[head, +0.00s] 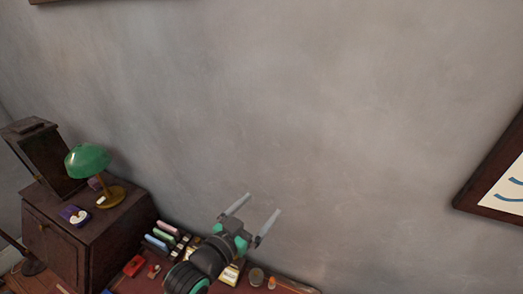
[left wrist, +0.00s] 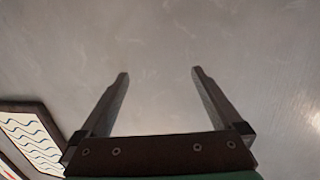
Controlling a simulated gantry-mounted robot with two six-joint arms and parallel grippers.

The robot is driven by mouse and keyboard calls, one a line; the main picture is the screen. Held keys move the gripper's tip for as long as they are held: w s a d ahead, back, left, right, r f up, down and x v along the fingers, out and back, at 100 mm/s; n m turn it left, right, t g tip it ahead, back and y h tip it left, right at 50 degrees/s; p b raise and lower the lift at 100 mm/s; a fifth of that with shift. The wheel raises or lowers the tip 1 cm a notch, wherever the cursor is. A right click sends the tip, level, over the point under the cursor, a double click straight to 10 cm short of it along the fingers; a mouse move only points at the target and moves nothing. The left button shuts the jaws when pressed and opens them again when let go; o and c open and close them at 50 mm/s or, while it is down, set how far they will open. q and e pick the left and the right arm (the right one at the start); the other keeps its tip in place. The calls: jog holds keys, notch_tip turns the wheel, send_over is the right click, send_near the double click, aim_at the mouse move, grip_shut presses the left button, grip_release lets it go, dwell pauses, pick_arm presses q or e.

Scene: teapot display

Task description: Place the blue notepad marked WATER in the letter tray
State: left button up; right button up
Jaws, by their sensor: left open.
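My left gripper (head: 262,204) is raised above the red-topped desk in front of the grey wall. Its two fingers are spread with nothing between them. The left wrist view also shows this gripper (left wrist: 160,74) open and empty against the wall. I cannot make out a blue notepad marked WATER or a letter tray for certain. A small blue item (head: 156,243) stands in a row with a green item (head: 164,235) and a pink item (head: 169,227) on the desk, left of my arm. No lettering is readable. My arm hides part of the desk. My right gripper is not in view.
A dark wooden cabinet (head: 60,240) at the left bears a green lamp (head: 88,160) and a small purple item (head: 73,215). A red object (head: 134,265) and small jars (head: 256,276) are on the desk. A framed picture (head: 497,185) hangs right. Air before the wall is clear.

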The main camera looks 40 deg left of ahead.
pick_arm(q)
jog(key=d+r+m+t+h, duration=0.1)
jog(key=d+r+t, duration=0.2)
jog(key=r, duration=0.8)
jog(key=d+r+t, duration=0.2)
jog(key=d+r, duration=0.1)
jog(key=r, duration=0.7)
jog(key=s+d+r+t+h, duration=0.1)
jog(key=s+r+t, duration=0.1)
jog(key=r, duration=0.4)
jog(key=s+d+r+t+h, duration=0.1)
jog(key=s+d+r+t, duration=0.1)
jog(key=s+r, duration=0.2)
jog(key=s+d+r+m+t+h, duration=0.1)
jog(key=s+r, duration=0.3)
jog(key=r, duration=0.5)
jog(key=shift+d+t+h, duration=0.3)
jog(key=shift+d+t, duration=0.25)
jog(key=shift+t, duration=0.05)
